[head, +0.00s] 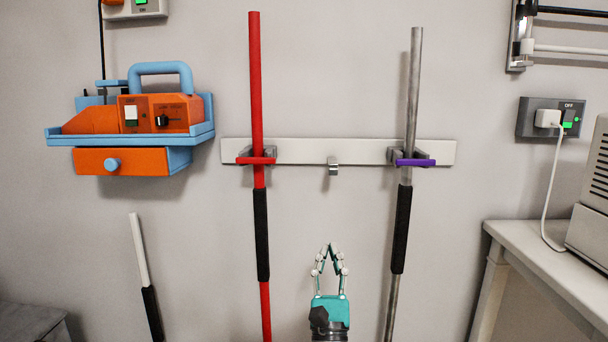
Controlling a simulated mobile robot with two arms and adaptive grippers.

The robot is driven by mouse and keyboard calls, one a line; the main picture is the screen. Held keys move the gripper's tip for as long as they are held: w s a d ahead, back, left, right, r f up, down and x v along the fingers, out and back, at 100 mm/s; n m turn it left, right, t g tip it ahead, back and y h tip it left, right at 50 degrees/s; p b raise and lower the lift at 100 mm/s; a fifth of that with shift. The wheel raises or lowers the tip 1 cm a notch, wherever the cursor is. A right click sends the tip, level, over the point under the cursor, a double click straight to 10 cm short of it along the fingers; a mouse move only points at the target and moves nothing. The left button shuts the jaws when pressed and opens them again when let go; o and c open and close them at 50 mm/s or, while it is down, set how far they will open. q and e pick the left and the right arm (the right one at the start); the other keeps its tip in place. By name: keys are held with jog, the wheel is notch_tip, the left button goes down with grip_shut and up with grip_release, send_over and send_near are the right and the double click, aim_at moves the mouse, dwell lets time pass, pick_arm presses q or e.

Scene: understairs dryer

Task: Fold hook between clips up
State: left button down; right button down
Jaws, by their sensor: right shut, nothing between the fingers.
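A pale wall rail (300,152) carries two clips. The left clip (256,160) has a red bar and holds a red pole (255,80). The right clip (413,162) has a purple bar and holds a grey metal pole (413,90). Between them a small metal hook (333,166) hangs at the rail's lower edge, its end pointing down. My right gripper (330,247) is below the hook, apart from it, pointing up. Its fingertips meet and it holds nothing. My left gripper is not in view.
Both poles have black grips and flank my right gripper. An orange and blue device (130,115) is on the wall at the left, above a white-topped pole (139,250). A white table (550,245) and a socket with a plugged cable (550,118) are at the right.

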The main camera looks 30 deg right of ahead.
aim_at(333, 166)
jog(key=shift+f, duration=0.1)
jog(key=s+a+r+p+x, duration=0.1)
jog(key=r+x, duration=0.1)
jog(key=x, duration=1.1)
jog(key=shift+s, duration=0.4)
